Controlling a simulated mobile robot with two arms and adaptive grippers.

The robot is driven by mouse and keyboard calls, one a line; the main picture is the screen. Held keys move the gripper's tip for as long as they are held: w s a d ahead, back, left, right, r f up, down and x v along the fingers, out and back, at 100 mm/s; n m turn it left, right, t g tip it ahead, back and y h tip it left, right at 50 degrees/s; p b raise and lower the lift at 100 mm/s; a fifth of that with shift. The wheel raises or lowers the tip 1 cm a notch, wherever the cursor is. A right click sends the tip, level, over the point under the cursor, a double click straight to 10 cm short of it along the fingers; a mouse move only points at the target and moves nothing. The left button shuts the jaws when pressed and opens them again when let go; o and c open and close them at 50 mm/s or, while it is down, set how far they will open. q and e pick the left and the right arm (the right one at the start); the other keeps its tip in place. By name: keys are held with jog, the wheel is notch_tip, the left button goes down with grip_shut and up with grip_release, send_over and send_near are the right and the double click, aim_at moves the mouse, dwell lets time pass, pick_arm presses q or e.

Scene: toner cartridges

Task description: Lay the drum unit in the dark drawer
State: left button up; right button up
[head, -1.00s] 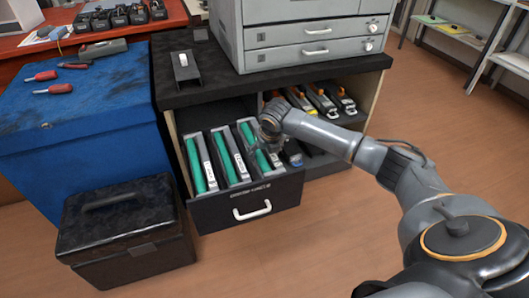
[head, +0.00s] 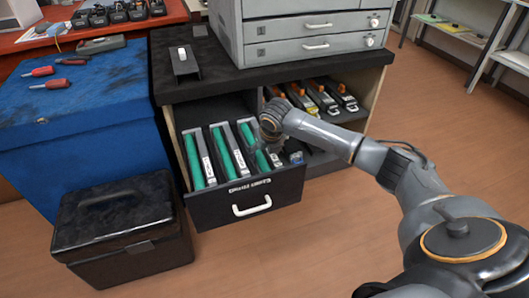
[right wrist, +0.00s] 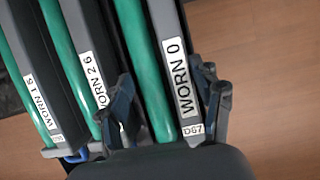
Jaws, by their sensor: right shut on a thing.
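The dark drawer (head: 222,210) is pulled out of the cabinet, with a white handle on its front. It holds green-and-grey drum units leaning in a row: a left one (head: 194,160) and a middle one (head: 220,155), labelled WORN 1.5 and WORN 2.6 in the right wrist view. My right gripper (head: 272,135) is over the right side of the drawer. In the right wrist view its fingers (right wrist: 168,110) are shut around the rightmost drum unit (right wrist: 180,75), labelled WORN 0 and DG7. This unit (head: 247,134) lines up beside the others; its lower end is partly hidden. My left gripper is not in view.
Cartridges with orange parts (head: 318,97) stand on the cabinet shelf right of the drawer. A black case (head: 120,230) stands close to the drawer's left, before a blue chest (head: 80,130). The floor in front is clear.

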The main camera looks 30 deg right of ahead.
jog(key=shift+f, duration=0.25)
dwell(0.3)
